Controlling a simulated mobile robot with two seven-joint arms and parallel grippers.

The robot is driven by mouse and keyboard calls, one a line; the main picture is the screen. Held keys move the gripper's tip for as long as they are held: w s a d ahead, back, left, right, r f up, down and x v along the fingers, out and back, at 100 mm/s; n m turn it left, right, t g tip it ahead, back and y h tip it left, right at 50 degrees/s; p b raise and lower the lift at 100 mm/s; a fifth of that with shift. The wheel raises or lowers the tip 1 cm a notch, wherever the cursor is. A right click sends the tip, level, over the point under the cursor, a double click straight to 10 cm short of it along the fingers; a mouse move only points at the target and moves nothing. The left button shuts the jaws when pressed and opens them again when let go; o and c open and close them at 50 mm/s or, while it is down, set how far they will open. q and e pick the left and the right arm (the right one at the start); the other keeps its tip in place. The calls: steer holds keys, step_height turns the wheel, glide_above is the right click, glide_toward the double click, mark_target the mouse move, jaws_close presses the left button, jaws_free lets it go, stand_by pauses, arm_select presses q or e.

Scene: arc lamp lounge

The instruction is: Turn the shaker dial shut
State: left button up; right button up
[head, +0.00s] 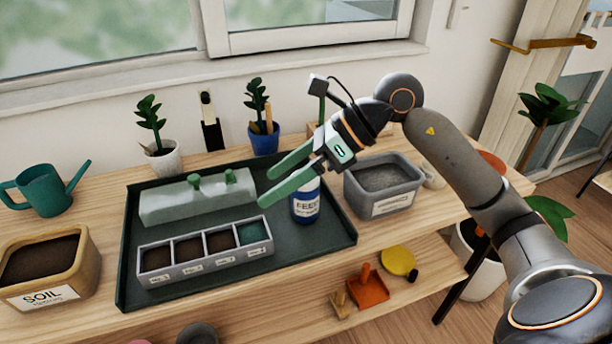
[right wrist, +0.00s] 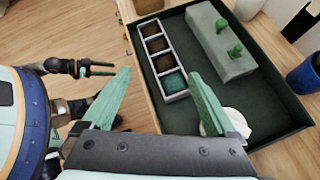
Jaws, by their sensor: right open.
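The shaker is a blue bottle (head: 305,208) with a white label reading FEED. It stands upright on the dark green tray (head: 335,238), right of the four-cell planter. My right gripper (head: 266,190) is open, with green fingers pointing left; one finger passes in front of the shaker's top and hides most of it. In the right wrist view a white round top (right wrist: 236,124), apparently the shaker's, shows partly behind the right-hand finger. The space between the fingers (right wrist: 160,75) is empty. The dial's setting cannot be read. My left gripper (right wrist: 100,68) shows small, its fingers apart.
A planter box (head: 205,252) with several cells and a pale green block (head: 197,196) with knobs share the tray. A grey tub (head: 383,185) stands right of the shaker. A blue pot (head: 264,140) is behind; a soil box (head: 48,268) and watering can (head: 48,193) stand left.

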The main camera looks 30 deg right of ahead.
steer(key=s+d+f+m+t+b, duration=0.1)
steer(key=d+f+t, duration=0.1)
steer(key=d+t, duration=0.2)
steer(key=s+d+f+m+t+h+b, duration=0.1)
steer(key=s+d+f+m+t+b, duration=0.1)
steer(key=d, duration=0.3)
steer(key=s+d+f+m+t+h+b, duration=0.1)
steer(key=s+d+f+t+b, duration=0.1)
steer(key=d+t, duration=0.2)
steer(key=shift+s+d+f+m+t, duration=0.15)
steer(key=shift+s+d+m+t, duration=0.2)
steer(key=shift+t, duration=0.45)
steer(key=shift+r+p+x, duration=0.2)
steer(key=shift+p+x, duration=1.5)
steer(key=shift+x, duration=3.8)
arm_select(q)
steer(key=shift+s+f+g+p, duration=0.15)
steer(key=shift+s+f+p, duration=0.1)
steer(key=shift+f, duration=0.35)
steer(key=shift+s+f+g+p, duration=0.15)
steer(key=shift+s+f, duration=0.1)
steer(key=shift+f, duration=0.3)
arm_select(e)
steer(key=shift+x, duration=0.75)
steer(key=shift+f, duration=0.2)
